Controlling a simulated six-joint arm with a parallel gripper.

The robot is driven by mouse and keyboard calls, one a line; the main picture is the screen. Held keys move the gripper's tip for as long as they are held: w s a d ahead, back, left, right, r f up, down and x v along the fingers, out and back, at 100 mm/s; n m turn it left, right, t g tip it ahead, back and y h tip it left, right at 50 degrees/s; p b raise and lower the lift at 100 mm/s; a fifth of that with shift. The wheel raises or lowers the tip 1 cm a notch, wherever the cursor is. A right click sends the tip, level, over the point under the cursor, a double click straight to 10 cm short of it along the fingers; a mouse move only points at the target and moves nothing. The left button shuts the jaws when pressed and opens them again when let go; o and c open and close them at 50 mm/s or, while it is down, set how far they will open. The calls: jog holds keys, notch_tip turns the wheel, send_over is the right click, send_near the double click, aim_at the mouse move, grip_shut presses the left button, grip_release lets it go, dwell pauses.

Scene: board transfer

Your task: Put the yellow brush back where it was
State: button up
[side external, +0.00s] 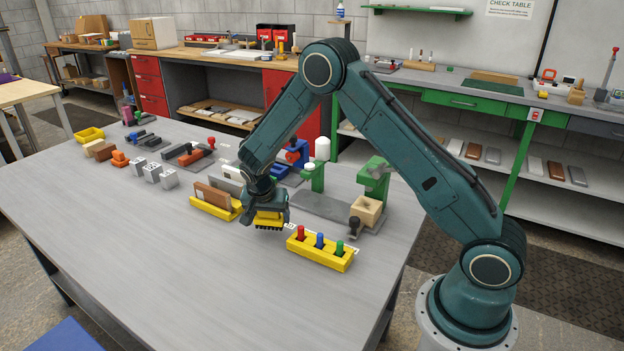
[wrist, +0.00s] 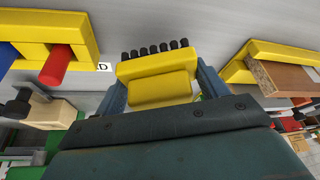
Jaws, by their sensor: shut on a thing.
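The yellow brush (side external: 268,219) has a yellow body and a row of black bristles pointing down. My gripper (side external: 267,208) is shut on it, over the grey table between two yellow holders. In the wrist view the brush (wrist: 156,80) sits between the two fingers of my gripper (wrist: 158,88), its bristles at the far side. I cannot tell whether the bristles touch the table. The place the brush came from is not clear from these frames.
A yellow rack (side external: 318,252) with red, blue and green pegs stands to the right. A yellow holder (side external: 212,205) with upright boards stands to the left. Green fixtures (side external: 375,180) and a wooden block (side external: 366,209) are behind. The table's front is clear.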

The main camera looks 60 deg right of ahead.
jog(key=shift+f, duration=1.2)
jog(key=shift+f, duration=0.15)
jog(key=o, duration=0.9)
jog(key=shift+o, duration=0.2)
jog(key=v, duration=1.2)
jog(key=shift+r, duration=0.2)
